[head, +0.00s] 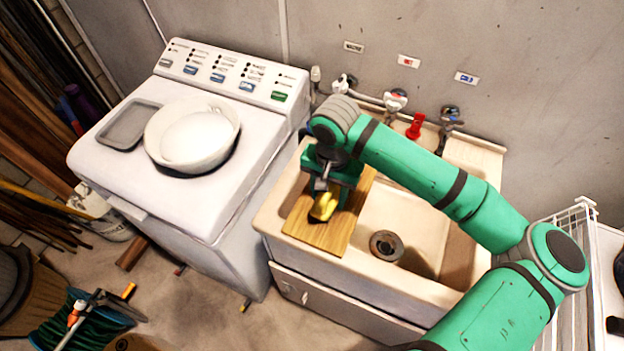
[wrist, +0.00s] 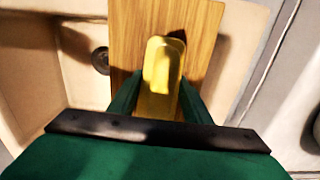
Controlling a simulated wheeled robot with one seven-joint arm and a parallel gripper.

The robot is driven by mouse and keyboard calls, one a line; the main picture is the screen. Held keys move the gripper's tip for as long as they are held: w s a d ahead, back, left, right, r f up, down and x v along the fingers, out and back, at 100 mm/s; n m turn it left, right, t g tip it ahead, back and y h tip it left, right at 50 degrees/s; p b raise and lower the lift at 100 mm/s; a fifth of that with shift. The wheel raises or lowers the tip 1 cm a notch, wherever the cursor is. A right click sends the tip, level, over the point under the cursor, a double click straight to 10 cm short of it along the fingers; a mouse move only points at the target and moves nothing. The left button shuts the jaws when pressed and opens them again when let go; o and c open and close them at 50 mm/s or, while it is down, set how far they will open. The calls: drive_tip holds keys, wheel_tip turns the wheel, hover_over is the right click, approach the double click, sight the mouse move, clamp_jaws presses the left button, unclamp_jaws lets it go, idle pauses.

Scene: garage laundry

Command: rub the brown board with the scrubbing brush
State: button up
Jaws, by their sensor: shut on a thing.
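The brown board (head: 318,236) lies across the left part of the sink, over its basin and left rim. It also shows in the wrist view (wrist: 205,35), running up to the top edge. My gripper (head: 328,192) is above the board and shut on a yellow thing, which I take for the scrubbing brush (head: 324,207). In the wrist view the brush (wrist: 163,75) is a shiny yellow block between my two green fingers (wrist: 158,95). Its underside is hidden, so I cannot tell whether it touches the board.
The sink (head: 392,215) has a dark drain (head: 386,245) right of the board. Taps (head: 395,100) and a red thing (head: 415,126) stand along its back. A washing machine (head: 235,185) with a white bowl (head: 190,135) and grey tray (head: 128,125) is on the left. A white wire rack (head: 572,235) is on the right.

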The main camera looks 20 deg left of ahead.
drive_tip(key=shift+a+r, duration=0.1)
drive_tip(key=shift+a, duration=1.35)
drive_tip(key=shift+d+r, duration=0.1)
drive_tip(key=shift+r, duration=3.95)
